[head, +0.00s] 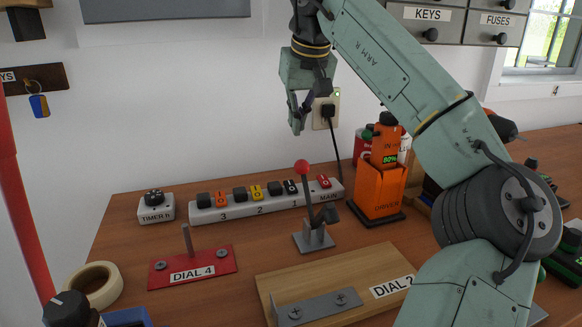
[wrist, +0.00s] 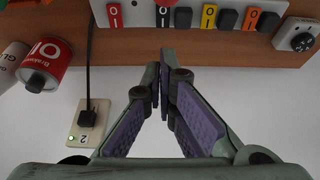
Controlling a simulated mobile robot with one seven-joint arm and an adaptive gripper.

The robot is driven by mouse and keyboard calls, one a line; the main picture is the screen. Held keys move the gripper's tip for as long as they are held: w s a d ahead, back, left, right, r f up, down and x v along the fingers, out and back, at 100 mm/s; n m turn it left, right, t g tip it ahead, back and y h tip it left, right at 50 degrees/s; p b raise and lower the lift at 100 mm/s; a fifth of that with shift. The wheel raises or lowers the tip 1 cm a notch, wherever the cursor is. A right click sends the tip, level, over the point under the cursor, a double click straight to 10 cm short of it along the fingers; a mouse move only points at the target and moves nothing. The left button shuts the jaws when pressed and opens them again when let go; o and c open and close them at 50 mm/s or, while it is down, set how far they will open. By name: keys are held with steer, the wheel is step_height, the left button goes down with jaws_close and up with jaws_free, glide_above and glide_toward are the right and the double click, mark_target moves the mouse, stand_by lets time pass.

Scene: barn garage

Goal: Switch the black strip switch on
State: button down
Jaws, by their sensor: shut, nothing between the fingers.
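The white power strip (head: 262,204) lies at the back of the wooden bench, labelled 3, 2 and MAIN. Its black switch (head: 290,187) sits between the yellow switch (head: 256,192) and the red MAIN switch (head: 324,182). In the wrist view the black switch (wrist: 163,15) is at the top, just beyond the fingertips in the picture. I cannot tell which way its rocker is tilted. My gripper (head: 298,128) is in the air above the strip, apart from it. In the wrist view the gripper (wrist: 164,58) is shut and empty.
A red-knobbed lever (head: 304,195) stands in front of the strip. An orange driver holder (head: 380,185) stands to its right, and a timer (head: 154,206) to its left. A wall socket (head: 325,112) with a plugged cord is beside my gripper. Black plugs (wrist: 183,17) neighbour the switches.

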steer(key=p, duration=0.2)
glide_above(290, 182)
step_height(290, 182, down, 12)
steer(key=shift+s+d+r, duration=0.15)
steer(key=shift+r, duration=0.05)
steer(key=shift+x, duration=0.85)
steer(key=shift+s+d, duration=0.1)
